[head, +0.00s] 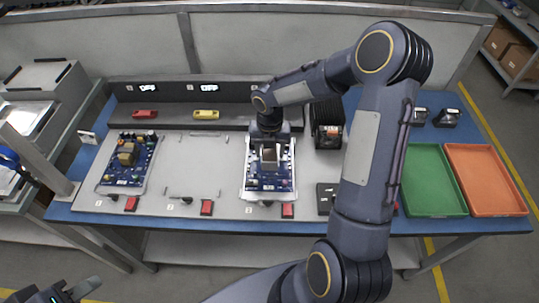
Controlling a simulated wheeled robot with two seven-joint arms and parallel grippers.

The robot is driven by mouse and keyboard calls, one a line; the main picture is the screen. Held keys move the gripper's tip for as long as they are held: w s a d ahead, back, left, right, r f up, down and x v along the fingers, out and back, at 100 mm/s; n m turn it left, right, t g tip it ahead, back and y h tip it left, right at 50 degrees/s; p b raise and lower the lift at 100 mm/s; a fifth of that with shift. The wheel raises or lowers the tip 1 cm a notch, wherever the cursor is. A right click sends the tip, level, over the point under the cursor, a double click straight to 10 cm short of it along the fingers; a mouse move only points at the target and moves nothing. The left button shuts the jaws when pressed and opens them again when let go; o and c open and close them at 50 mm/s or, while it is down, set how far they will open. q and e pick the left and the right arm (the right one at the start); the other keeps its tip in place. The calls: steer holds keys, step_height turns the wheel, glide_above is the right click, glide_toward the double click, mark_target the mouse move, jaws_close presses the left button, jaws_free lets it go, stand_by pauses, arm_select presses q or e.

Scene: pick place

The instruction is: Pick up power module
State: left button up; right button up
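My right gripper (269,160) points down over the middle of a blue circuit board (254,184) in the third bay of the grey fixture panel. A small pale block shows at its fingertips; I cannot tell whether it is gripped or is the power module. Another blue board (120,175), with a yellow-brown transformer (127,154), lies in the first bay. A dark module (328,138) stands in the fourth bay, partly beside my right arm. My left gripper (62,294) is at the bottom left corner, away from the table and partly cut off; its opening is unclear.
The second bay (190,165) is empty. A green tray (432,208) and an orange tray (486,205) lie at the right of the blue table. Two dark parts (445,118) stand behind them. Red switches line the panel's front edge. My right arm hides part of the table.

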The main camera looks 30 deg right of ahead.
mark_target(271, 161)
jaws_close()
steer(key=shift+r, duration=0.1)
steer(key=shift+w+r, duration=0.1)
steer(key=shift+r, duration=0.3)
step_height(271, 161, up, 2)
steer(key=s+r, duration=0.1)
steer(key=r, duration=0.1)
steer(key=s+a+r, duration=0.1)
steer(key=s+r, duration=0.1)
steer(key=s+a+r, duration=0.1)
steer(key=r, duration=0.1)
steer(key=shift+s, duration=0.25)
steer(key=s+a+r+p, duration=0.3)
steer(key=s+r, duration=0.5)
steer(key=shift+s+a, duration=0.2)
steer(key=shift+a, duration=0.1)
stand_by(0.4)
